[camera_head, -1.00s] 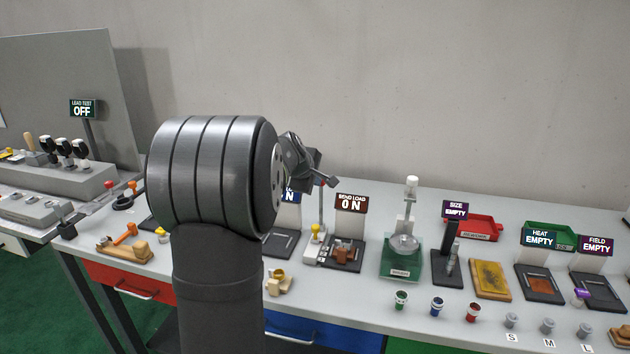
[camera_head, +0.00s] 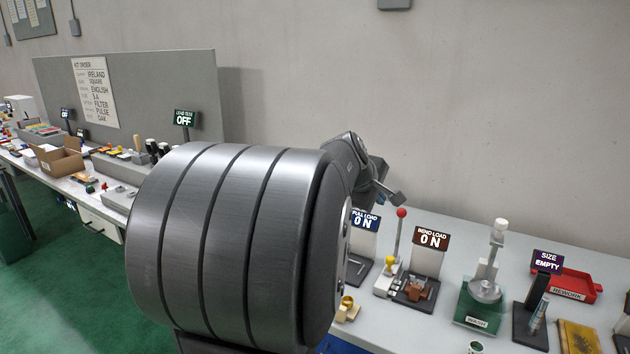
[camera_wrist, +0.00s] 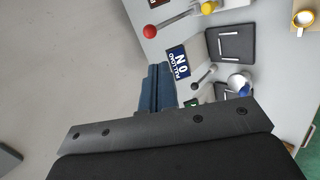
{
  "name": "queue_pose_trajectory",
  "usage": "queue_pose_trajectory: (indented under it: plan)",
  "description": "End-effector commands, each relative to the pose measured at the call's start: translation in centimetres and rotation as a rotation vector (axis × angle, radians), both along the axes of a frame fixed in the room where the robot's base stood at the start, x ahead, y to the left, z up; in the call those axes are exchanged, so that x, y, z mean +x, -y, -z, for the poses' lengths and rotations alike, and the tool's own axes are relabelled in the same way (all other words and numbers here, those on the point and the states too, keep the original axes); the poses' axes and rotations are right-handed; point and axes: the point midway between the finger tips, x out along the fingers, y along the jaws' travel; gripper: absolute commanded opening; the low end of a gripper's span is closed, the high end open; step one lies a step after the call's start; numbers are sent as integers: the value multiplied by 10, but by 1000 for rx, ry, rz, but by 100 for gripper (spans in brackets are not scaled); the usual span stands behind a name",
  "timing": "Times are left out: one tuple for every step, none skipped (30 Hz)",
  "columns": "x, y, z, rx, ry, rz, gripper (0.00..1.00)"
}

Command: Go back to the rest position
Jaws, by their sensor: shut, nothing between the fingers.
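My gripper (camera_head: 392,197) shows only in part in the head view, past the large dark cylinder of my own arm, above the back of the bench. In the wrist view my gripper (camera_wrist: 158,88) has its blue-grey fingers together with nothing between them. The fingertips point toward the wall side of the pull-load station, whose sign (camera_head: 366,221) reads ON. That sign also shows in the wrist view (camera_wrist: 178,63), close beside the fingers. My arm hides part of the bench.
A red-knobbed lever (camera_head: 400,222) stands beside the bend-load sign (camera_head: 430,238), which reads ON. A green-based weighing stand (camera_head: 479,312) and a red tray (camera_head: 569,287) are farther right. The load-test sign (camera_head: 184,118) at left reads OFF.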

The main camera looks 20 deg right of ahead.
Motion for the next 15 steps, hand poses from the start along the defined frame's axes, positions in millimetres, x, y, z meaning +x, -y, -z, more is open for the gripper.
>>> queue_pose_trajectory:
  plan:
    - [0, 0, 0, 0, 0, 0, 0]
    - [0, 0, 0, 0, 0, 0, 0]
    - [0, 0, 0, 0, 0, 0, 0]
    - [0, 0, 0, 0, 0, 0, 0]
    - [0, 0, 0, 0, 0, 0, 0]
    - [0, 0, 0, 0, 0, 0, 0]
    - [0, 1, 1, 1, -1, 0, 0]
    - [1, 1, 2, 0, -1, 1, 0]
    - [1, 2, 3, 1, -2, 1, 0]
    - [2, 3, 5, 1, -2, 1, 0]
    - [3, 5, 7, 1, -2, 1, 0]
    - [5, 7, 10, 1, -2, 1, 0]
    - [6, 10, 14, 1, -2, 1, 0]
    - [8, 12, 17, 1, -3, 1, 0]
    - [10, 16, 22, 2, -4, 2, 0]
